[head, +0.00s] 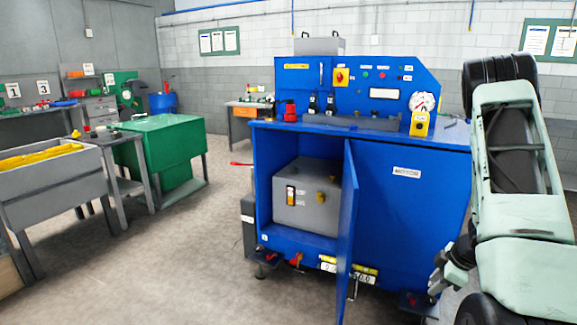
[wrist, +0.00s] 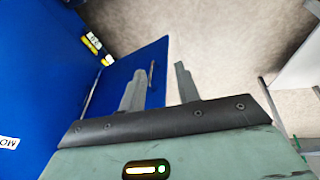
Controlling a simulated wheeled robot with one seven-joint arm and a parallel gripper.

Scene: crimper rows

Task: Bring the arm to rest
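My arm is at the right of the head view, pale green with dark joints, in front of the right side of the blue machine cabinet (head: 410,220). In the wrist view my gripper (wrist: 160,85) has its two grey fingers apart, with nothing between them but floor and part of the blue door behind. The cabinet's blue door (head: 349,235) stands open in the head view. It also shows in the wrist view (wrist: 125,75), beyond the left finger. In the head view the gripper's fingers are too hidden to make out.
A grey box (head: 307,196) sits inside the open cabinet. A green bench (head: 165,145) and a grey bin (head: 50,185) stand at the left. The floor (head: 190,260) between them and the cabinet is clear. A pale table edge (wrist: 300,70) shows at the right of the wrist view.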

